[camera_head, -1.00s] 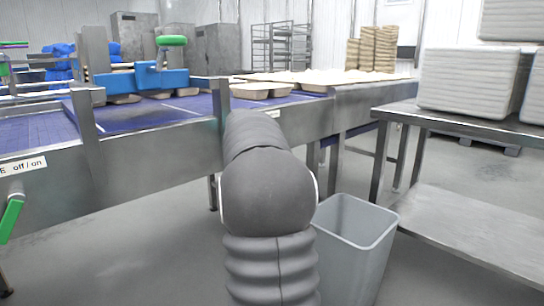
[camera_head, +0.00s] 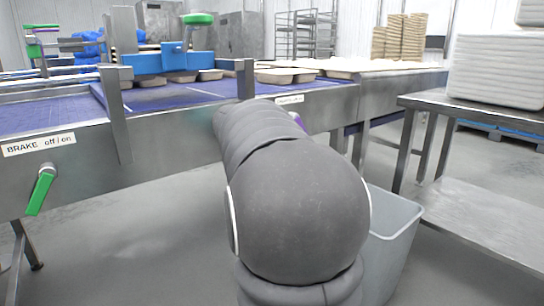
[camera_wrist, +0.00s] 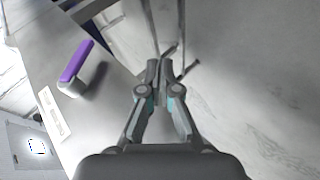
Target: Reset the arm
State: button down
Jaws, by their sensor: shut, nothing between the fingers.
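My gripper (camera_wrist: 158,70) shows in the wrist view with its two fingers together and nothing between them. It hangs in free space beside the metal side of the conveyor. In the head view my grey arm covers the middle of the picture and hides my gripper. A purple-handled lever (camera_wrist: 76,62) on the conveyor side is left of my gripper in the wrist view, apart from it. A small bit of purple also shows just behind my arm in the head view.
The conveyor (camera_head: 170,145) runs across the scene with pale trays (camera_head: 285,75) on it. A green lever (camera_head: 40,190) is at left under a brake label. A grey bin (camera_head: 392,240) stands right of my arm. A metal table (camera_head: 480,108) with white stacked trays (camera_head: 497,70) is at right.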

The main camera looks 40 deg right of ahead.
dwell(0.4)
jog(key=s+a+f+m+y+p, duration=0.1)
jog(key=s+a+f+y, duration=0.1)
jog(key=s+a+f, duration=0.35)
jog(key=s+a+f+m+y+p, duration=0.1)
jog(key=s+a+f+y, duration=0.2)
jog(key=a, duration=0.5)
jog(key=s+a+r+y+p, duration=0.1)
jog(key=s+a+r+p, duration=0.1)
jog(key=s+a, duration=0.3)
jog(key=s+a+r+n+t+y+p, duration=0.1)
jog(key=s+a+r+y+p, duration=0.1)
jog(key=a, duration=0.8)
jog(key=s+a+r+n+t+y+p, duration=0.1)
jog(key=s+a+r+p, duration=0.1)
jog(key=s+a+p, duration=0.2)
jog(key=s+a, duration=0.3)
jog(key=a, duration=0.1)
jog(key=shift+s+y+p, duration=0.3)
